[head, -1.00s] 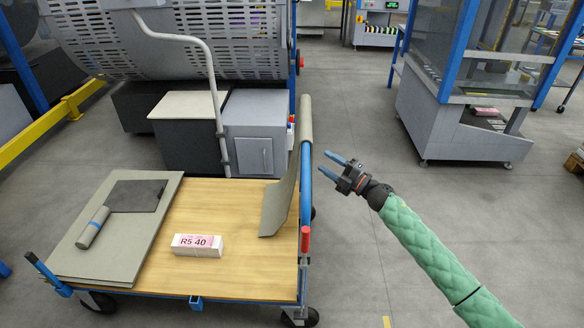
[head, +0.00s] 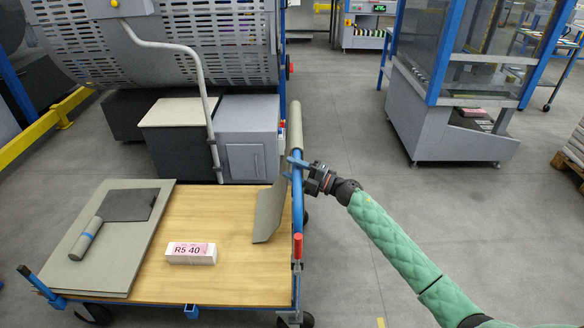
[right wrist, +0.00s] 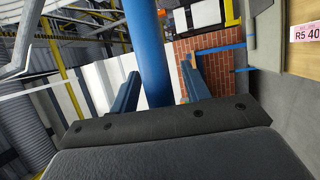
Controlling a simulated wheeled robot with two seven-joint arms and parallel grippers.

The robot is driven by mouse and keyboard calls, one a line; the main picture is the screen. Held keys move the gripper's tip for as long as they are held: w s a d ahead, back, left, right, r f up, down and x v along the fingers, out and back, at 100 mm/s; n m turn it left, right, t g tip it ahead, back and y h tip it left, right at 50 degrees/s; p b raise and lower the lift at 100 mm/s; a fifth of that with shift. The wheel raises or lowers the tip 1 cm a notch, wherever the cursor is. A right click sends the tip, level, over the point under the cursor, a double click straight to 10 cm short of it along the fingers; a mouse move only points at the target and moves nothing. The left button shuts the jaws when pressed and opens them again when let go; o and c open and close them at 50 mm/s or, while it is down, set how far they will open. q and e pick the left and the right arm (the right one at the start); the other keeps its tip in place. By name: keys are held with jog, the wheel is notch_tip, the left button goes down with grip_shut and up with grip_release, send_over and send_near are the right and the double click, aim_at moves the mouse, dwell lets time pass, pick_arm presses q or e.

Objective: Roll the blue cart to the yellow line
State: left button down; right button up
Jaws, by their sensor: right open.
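The blue cart has a wooden deck (head: 225,270) and stands at the left front in the head view. Its blue handle (head: 298,215) rises along the right edge of the deck, with a red grip on a short post beside it. My right gripper (head: 293,167) is open at the upper part of this handle. In the right wrist view the blue handle tube (right wrist: 152,50) stands between my two blue fingers, with gaps visible beside it. A small yellow mark (head: 380,322) shows on the floor at the bottom edge. My left gripper is out of view.
The deck carries grey boards (head: 105,245), a grey roll (head: 85,239), a white and pink R5 40 pack (head: 191,253) and a bent grey sheet (head: 267,213). Grey cabinets (head: 250,140) stand close behind. A glazed machine (head: 440,120) stands at right. Floor between is clear.

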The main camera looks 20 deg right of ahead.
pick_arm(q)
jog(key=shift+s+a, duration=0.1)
pick_arm(e)
jog(key=shift+w+a+r, duration=0.1)
jog(key=shift+a, duration=0.05)
grip_shut()
